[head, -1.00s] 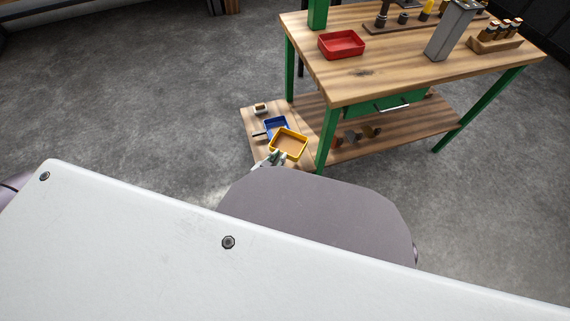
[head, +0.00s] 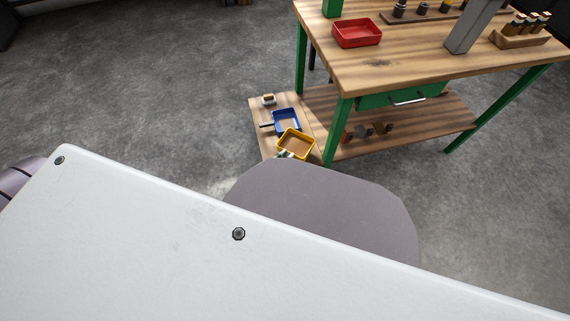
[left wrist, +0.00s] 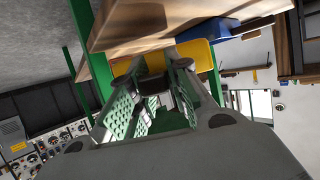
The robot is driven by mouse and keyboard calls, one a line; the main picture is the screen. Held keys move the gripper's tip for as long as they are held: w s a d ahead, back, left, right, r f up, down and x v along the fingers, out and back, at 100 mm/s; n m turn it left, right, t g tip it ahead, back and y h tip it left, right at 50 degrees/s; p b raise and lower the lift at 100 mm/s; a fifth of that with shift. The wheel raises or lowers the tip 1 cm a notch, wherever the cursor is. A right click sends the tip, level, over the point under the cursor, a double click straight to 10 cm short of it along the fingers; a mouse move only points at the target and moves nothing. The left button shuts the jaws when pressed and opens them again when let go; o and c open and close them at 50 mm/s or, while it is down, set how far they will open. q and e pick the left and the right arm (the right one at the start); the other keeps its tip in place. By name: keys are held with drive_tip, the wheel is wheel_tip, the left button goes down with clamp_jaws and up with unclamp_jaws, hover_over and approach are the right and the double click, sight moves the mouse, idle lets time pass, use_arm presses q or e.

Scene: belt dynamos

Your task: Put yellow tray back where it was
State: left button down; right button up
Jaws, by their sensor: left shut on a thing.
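The yellow tray (head: 296,144) is at the near end of the low wooden shelf, beside the workbench leg, in the head view. It also shows in the left wrist view (left wrist: 201,54), behind my fingers. My left gripper (head: 285,155) is at the tray's near side and mostly hidden behind my own body. In the left wrist view my left gripper (left wrist: 155,72) is shut on the yellow tray. I cannot tell whether the tray touches the shelf. My right gripper is not in view.
The green workbench leg (head: 337,130) stands close on the right. A red tray (head: 357,33) is on the bench top. Floor left of the shelf is clear.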

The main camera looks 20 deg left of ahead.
use_arm(q)
drive_tip(key=shift+f, duration=0.1)
drive_tip(key=shift+f+b, duration=1.05)
drive_tip(key=shift+f, duration=0.7)
drive_tip(key=shift+f, duration=0.1)
drive_tip(key=c, duration=1.3)
unclamp_jaws()
